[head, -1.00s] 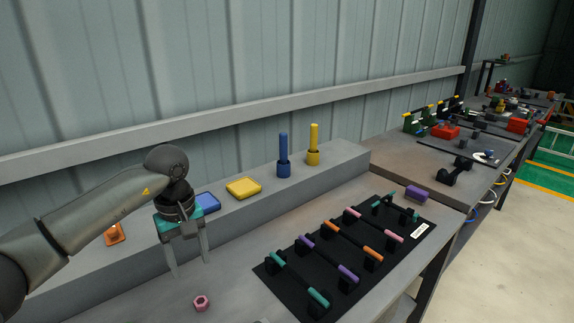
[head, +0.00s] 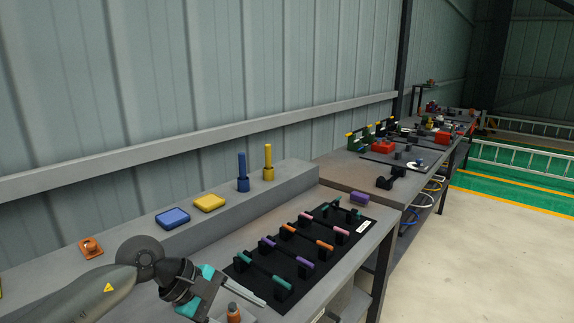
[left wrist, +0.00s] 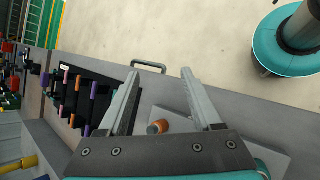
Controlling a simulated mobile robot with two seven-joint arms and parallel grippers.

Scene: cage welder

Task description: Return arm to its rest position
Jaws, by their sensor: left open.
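My left arm comes in from the lower left in the head view. Its gripper (head: 250,303) is low over the front of the workbench (head: 195,252), tilted with its fingers pointing right. In the left wrist view the two fingers (left wrist: 160,75) are spread wide with nothing clamped between their tips. An orange-ended peg (left wrist: 158,127) shows between the fingers, over a grey plate (left wrist: 180,98); it also shows beside the gripper in the head view (head: 234,314). I cannot tell its exact distance from the fingers. My right gripper is in neither view.
A black mat with several coloured-handled bars (head: 286,229) lies right of the gripper. A blue tray (head: 173,218), yellow tray (head: 210,202), blue peg (head: 242,174) and yellow peg (head: 268,164) stand on the back ledge. A purple block (head: 360,197) sits beyond. Open floor (head: 480,240) lies right.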

